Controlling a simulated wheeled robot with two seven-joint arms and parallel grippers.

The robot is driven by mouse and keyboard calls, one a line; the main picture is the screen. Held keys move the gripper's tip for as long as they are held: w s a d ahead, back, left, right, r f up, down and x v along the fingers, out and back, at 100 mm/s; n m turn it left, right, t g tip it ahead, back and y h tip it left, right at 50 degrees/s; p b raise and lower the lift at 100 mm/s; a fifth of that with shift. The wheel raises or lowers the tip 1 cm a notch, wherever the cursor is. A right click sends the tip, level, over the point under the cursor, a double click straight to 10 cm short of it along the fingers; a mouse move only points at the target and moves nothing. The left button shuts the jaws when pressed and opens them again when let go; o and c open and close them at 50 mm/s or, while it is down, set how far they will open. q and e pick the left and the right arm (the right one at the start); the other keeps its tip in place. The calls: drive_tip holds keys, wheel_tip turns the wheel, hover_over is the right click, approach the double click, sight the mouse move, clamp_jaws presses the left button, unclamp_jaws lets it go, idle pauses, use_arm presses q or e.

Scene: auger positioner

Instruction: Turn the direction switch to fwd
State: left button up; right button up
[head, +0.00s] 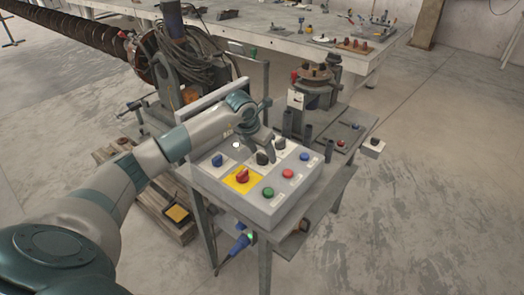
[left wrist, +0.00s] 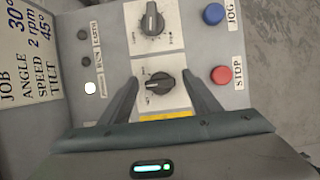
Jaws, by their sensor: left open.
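The control box (head: 235,195) has a sloped grey panel on a metal stand. Two black rotary knobs sit on white plates in the left wrist view. The nearer knob (left wrist: 159,84) is between the fingers of my left gripper (left wrist: 160,77), which is open, one finger on each side, with visible gaps. The farther knob (left wrist: 152,20) is above it in that view. The small lettering around both knobs is too blurred to read, so I cannot tell which is the direction switch or its setting. In the head view my left gripper (head: 260,151) is over the panel.
A red STOP button (left wrist: 221,75) and a blue JOG button (left wrist: 213,14) are right of the knobs. A red knob on a yellow plate (head: 242,177) and a green button (head: 268,193) are nearer. A long workbench (head: 290,25) stands behind.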

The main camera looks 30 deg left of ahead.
use_arm(q)
drive_tip(key=shift+c, duration=0.6)
use_arm(e)
drive_tip(key=shift+a, duration=0.1)
use_arm(q)
drive_tip(key=c, duration=1)
drive_tip(key=shift+o, duration=0.2)
use_arm(e)
drive_tip(key=shift+f, duration=0.1)
